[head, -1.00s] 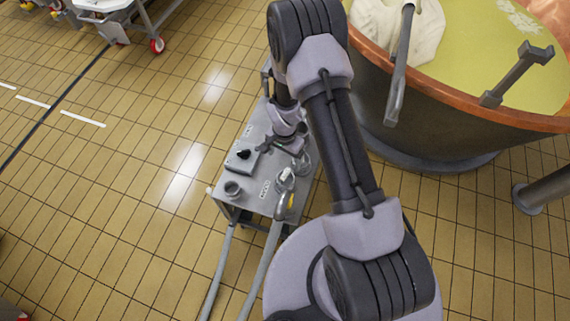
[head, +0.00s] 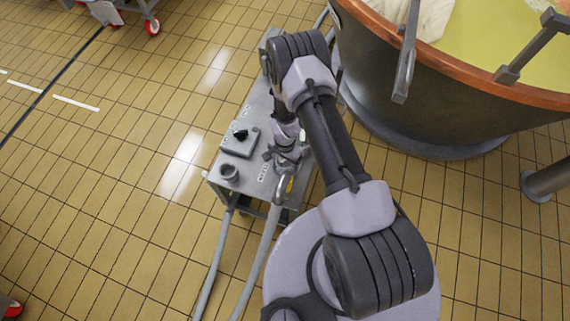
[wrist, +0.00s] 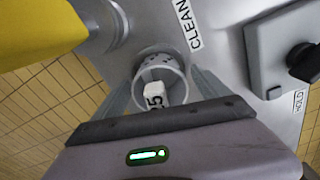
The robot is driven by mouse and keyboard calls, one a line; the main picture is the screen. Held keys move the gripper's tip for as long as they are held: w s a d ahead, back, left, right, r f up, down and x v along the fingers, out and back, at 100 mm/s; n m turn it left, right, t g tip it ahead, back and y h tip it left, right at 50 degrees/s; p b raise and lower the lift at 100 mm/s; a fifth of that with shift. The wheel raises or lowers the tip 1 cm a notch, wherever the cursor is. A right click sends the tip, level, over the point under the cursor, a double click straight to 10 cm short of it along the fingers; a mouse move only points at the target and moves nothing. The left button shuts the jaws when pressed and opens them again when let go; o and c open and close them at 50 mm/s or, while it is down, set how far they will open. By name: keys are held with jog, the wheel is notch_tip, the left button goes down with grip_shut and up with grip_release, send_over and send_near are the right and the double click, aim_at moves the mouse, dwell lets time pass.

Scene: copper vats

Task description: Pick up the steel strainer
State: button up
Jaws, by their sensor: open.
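My gripper (wrist: 162,82) is open, with one finger on each side of the strainer. I cannot tell if the fingers touch it. In the head view my gripper (head: 286,152) is over the right part of the steel cart top, and it hides the strainer there.
The steel cart (head: 212,178) carries a box with a black knob (head: 240,134), an open round socket (head: 229,172) and hoses. A yellow part (wrist: 35,25) is close on the left in the wrist view. A large copper-rimmed vat (head: 430,110) stands at right.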

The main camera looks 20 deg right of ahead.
jog(key=shift+r, duration=0.15)
jog(key=c, duration=1.6)
jog(key=shift+r, duration=0.2)
jog(key=shift+c, duration=0.2)
notch_tip(320, 180, up, 4)
jog(key=shift+f+p, duration=0.2)
jog(key=shift+p, duration=0.95)
jog(key=s+d+p, duration=0.3)
jog(key=s+d, duration=0.7)
jog(key=s, duration=0.2)
jog(key=shift+s+r+p, duration=0.25)
jog(key=shift+r+p, duration=0.15)
jog(key=shift+r, duration=0.05)
notch_tip(320, 180, up, 11)
jog(key=p, duration=0.7)
jog(key=shift+f, duration=0.2)
